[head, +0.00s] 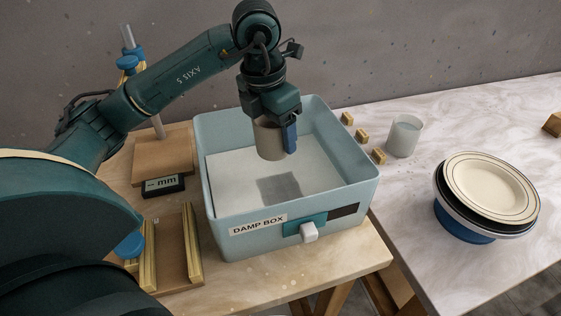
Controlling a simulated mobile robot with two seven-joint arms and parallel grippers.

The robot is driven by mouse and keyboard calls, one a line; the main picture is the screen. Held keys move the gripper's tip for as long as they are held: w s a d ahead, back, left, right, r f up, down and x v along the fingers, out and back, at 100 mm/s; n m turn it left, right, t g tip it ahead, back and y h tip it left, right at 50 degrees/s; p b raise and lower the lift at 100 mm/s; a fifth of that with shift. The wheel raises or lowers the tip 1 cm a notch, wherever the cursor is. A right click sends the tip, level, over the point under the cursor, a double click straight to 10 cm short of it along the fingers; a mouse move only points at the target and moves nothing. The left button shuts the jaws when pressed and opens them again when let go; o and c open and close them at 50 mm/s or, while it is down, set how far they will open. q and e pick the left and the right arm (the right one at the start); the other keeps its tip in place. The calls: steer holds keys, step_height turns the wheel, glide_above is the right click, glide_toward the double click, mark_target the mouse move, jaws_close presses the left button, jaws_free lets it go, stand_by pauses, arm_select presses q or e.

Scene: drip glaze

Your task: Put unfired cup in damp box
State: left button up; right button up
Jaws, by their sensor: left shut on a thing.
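My left gripper (273,137) points down inside the outline of the damp box and is shut on a grey-brown cup, the unfired cup (267,142). The cup is upright. One blue fingertip shows at its right side; the other finger is hard to make out. The damp box (213,200) is a light blue open bin with a "DAMP BOX" label on its front wall and a pale floor. The cup appears to hang above that floor, with a dark grey square patch below it. My right gripper is not in view.
A whitish cup (404,136) stands on the marble table right of the box, near several small wooden blocks (362,135). Stacked plates (490,187) sit on a blue base further right. A gauge marked "mm" (163,185) and wooden rails (194,245) lie left of the box.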

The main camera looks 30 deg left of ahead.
mark_target(267, 120)
arm_select(q)
steer(key=shift+f, duration=3.3)
steer(key=shift+f, duration=0.1)
steer(key=shift+f+b, duration=0.15)
steer(key=shift+b, duration=0.15)
steer(key=o, duration=1.1)
steer(key=shift+o, duration=0.2)
steer(key=r, duration=0.4)
steer(key=s+r, duration=0.1)
steer(key=r, duration=0.3)
steer(key=r+p, duration=0.1)
steer(key=r, duration=0.3)
steer(key=shift+s+a+r, duration=0.2)
steer(key=shift+s+a, duration=0.1)
steer(key=shift+s, duration=0.1)
